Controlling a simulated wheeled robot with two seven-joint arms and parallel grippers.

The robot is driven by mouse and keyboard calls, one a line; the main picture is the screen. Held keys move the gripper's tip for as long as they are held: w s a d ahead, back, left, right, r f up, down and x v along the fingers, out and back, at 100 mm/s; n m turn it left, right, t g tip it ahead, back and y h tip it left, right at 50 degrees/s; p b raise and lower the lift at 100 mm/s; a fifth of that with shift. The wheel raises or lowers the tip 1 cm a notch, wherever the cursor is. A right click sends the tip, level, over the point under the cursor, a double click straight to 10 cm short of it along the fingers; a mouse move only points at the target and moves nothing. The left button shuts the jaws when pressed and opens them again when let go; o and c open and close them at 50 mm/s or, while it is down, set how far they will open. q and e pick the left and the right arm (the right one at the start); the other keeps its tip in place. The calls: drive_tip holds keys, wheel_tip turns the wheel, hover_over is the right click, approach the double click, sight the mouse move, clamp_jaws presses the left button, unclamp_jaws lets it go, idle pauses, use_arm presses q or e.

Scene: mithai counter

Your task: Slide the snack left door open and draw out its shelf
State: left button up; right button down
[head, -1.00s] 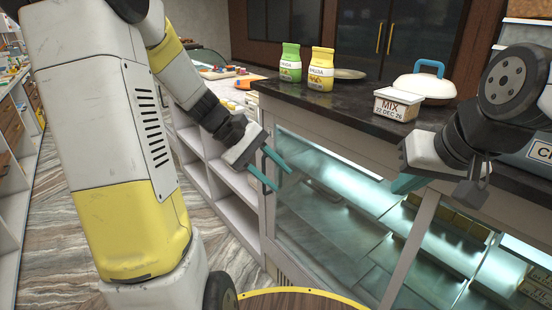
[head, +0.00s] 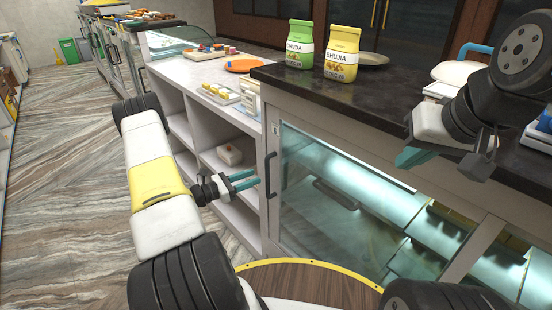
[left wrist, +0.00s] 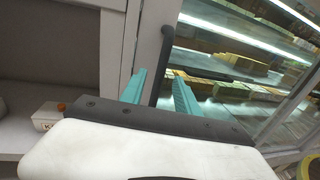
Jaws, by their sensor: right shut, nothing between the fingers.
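The snack case's left glass door (head: 320,190) is shut across the lit cabinet front. A dark upright handle (head: 268,175) is on the pale frame at its left edge. My left gripper (head: 252,180) is open, its teal fingers pointing at this handle and seemingly just short of it. In the left wrist view, the handle (left wrist: 161,65) shows in the gap between the open fingers (left wrist: 158,92). A dark slanted bar (head: 335,194) shows at the glass. Lit shelves with boxes (left wrist: 240,62) are behind the glass. My right gripper (head: 415,157) is shut and empty above the case, at right.
The striped floor is clear at left.

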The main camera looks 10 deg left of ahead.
use_arm(q)
drive_tip(key=x, duration=0.7)
drive_tip(key=shift+s, duration=0.1)
clamp_jaws()
idle(1.2)
